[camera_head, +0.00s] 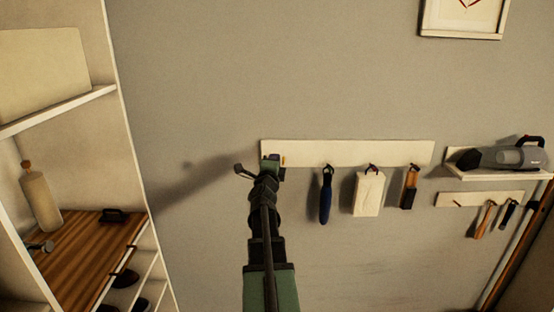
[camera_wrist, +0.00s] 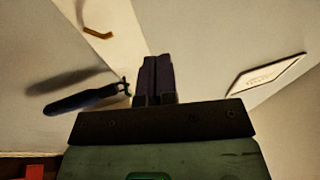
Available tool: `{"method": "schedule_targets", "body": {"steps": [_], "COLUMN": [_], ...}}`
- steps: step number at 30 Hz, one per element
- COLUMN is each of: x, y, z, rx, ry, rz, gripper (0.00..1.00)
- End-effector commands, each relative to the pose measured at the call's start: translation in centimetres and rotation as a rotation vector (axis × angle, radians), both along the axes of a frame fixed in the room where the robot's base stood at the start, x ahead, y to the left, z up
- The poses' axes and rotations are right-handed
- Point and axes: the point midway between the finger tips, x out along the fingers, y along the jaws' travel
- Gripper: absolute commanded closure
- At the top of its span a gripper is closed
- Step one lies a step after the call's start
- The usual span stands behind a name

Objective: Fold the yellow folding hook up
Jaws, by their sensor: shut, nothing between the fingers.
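The yellow hook (camera_wrist: 98,33) shows near the top left of the wrist view as a small bent piece on the white rack board (camera_wrist: 112,50). In the head view the yellow hook (camera_head: 283,160) is a tiny upright mark near the left end of the rack board (camera_head: 345,151), just right of my gripper. I cannot tell how far it is folded. My gripper (camera_head: 270,161) is in front of the board's left end and partly covers it. In the wrist view my gripper (camera_wrist: 158,60) has its dark fingers together and empty, apart from the hook.
A dark blue item (camera_head: 326,196), a pale board (camera_head: 368,193) and a brown-black item (camera_head: 410,188) hang from the rack. A shelf with a handheld vacuum (camera_head: 505,155) and a small tool rack (camera_head: 478,199) are at right. A shelving unit (camera_head: 60,118) stands left.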

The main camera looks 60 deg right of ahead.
Motion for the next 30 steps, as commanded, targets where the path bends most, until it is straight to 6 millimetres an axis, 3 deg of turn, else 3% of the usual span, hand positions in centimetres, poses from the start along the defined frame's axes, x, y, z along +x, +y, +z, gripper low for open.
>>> {"method": "schedule_targets", "body": {"steps": [2,7,10,12,14,18,24,30], "x": [1.7,11.3,16.7,18.3,17.8,14.4,13.3,12.1], "y": [0.7,-0.7,-2.5,-3.2,-3.3,-2.4,-1.9,-3.7], "z": [-3.1,-11.5,-15.4,-16.5,-16.1,-15.1,-14.9,-13.6], "rx": [0.000,-0.027,-0.098,-0.153,-0.195,-0.267,-0.289,-0.290], "ry": [0.000,-0.083,-0.263,-0.410,-0.504,-0.627,-0.650,-0.649], "rz": [0.026,0.040,-0.119,-0.290,-0.434,-0.659,-0.700,-0.700], "gripper": [1.00,1.00,1.00,1.00,1.00,1.00,1.00,1.00]}}
